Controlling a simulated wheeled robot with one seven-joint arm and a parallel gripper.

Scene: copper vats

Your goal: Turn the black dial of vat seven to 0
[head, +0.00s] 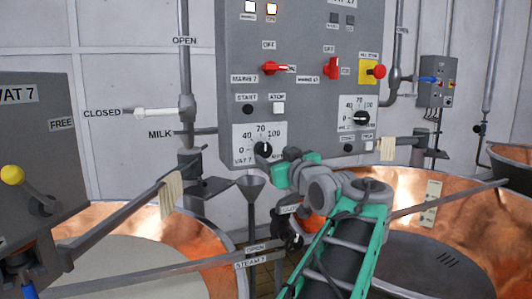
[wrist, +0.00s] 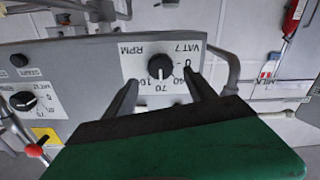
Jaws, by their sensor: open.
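The black dial of vat seven (head: 263,149) sits on a white scale plate low on the grey control panel (head: 290,110). In the wrist view the dial (wrist: 160,66) appears upside down, with the VAT 7 and RPM labels and the numbers 0 to 100 around it. A pale mark shows on the knob, too small to tell which number it faces. My gripper (wrist: 162,80) is open, its two dark fingers apart with the dial showing between and just beyond the tips. Contact is not visible. In the head view my gripper (head: 276,160) is just right of the dial, its fingers partly hidden.
A second black dial (head: 361,118) sits on the panel's right, with red switches (head: 273,68) and a yellow-backed red button (head: 379,71) above. START and STOP buttons are just above the vat seven plate. Copper vats (head: 130,245) stand below, with a funnel (head: 250,185) under the panel.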

